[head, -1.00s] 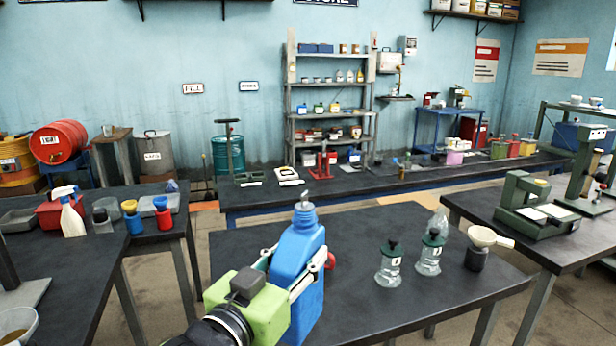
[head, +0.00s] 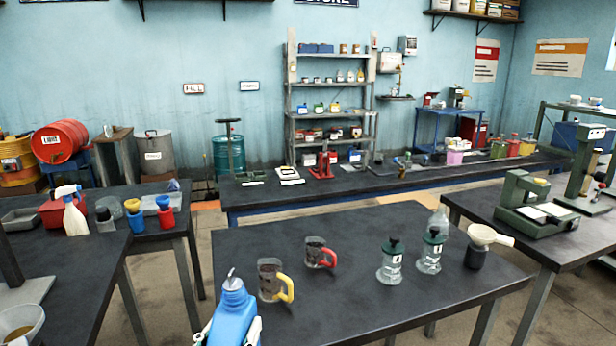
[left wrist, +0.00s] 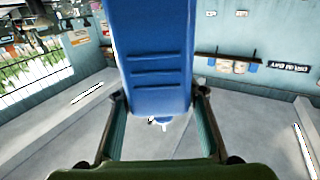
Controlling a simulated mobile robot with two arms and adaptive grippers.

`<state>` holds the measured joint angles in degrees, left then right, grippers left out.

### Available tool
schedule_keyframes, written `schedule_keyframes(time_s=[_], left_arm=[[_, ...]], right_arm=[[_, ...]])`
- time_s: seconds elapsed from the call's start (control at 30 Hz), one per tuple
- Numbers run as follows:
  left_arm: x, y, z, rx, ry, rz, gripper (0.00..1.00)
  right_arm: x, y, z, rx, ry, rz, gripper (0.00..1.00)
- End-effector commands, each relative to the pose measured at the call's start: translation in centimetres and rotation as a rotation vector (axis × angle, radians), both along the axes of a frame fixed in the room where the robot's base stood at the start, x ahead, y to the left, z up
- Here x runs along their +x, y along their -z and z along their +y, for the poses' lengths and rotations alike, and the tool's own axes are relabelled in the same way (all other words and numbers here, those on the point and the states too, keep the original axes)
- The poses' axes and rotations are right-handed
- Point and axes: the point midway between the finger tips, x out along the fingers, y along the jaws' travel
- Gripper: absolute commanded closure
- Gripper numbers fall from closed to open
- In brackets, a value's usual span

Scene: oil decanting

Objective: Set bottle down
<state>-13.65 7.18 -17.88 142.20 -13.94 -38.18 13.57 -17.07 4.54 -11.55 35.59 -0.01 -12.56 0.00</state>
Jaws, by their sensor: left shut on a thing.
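The blue bottle (head: 231,310) with a grey spout on top is at the bottom edge of the head view, in front of the near edge of the middle table (head: 350,310). Its lower part is cut off there, so I cannot see what is under it. In the left wrist view the bottle (left wrist: 155,60) sits between the two fingers of my left gripper (left wrist: 158,97), which is shut on it. In the head view only bits of the fingers show beside the bottle. My right gripper is not in view.
On the middle table stand a mug with a yellow handle (head: 272,281), a mug with a red handle (head: 319,252), two clear bottles with dark tops (head: 391,262) (head: 431,251) and a funnel on a dark jar (head: 478,257). The table's front middle is bare.

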Motion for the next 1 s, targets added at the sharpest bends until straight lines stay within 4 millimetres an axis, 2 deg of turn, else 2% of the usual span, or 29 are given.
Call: schedule_keyframes(time_s=[0.2,0.47,0.8,1.0], left_arm=[[-2.4,3.6,3.8,-0.003,-0.105,-0.002,1.00],[-4.1,6.4,6.7,-0.001,-0.183,-0.006,1.00],[-4.3,6.4,6.8,-0.002,-0.184,-0.010,1.00],[-6.9,7.8,6.8,-0.002,-0.186,-0.003,1.00]], right_arm=[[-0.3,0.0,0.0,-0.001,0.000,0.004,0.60],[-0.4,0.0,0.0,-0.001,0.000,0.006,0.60],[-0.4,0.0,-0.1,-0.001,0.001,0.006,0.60],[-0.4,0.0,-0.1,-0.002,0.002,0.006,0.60]])
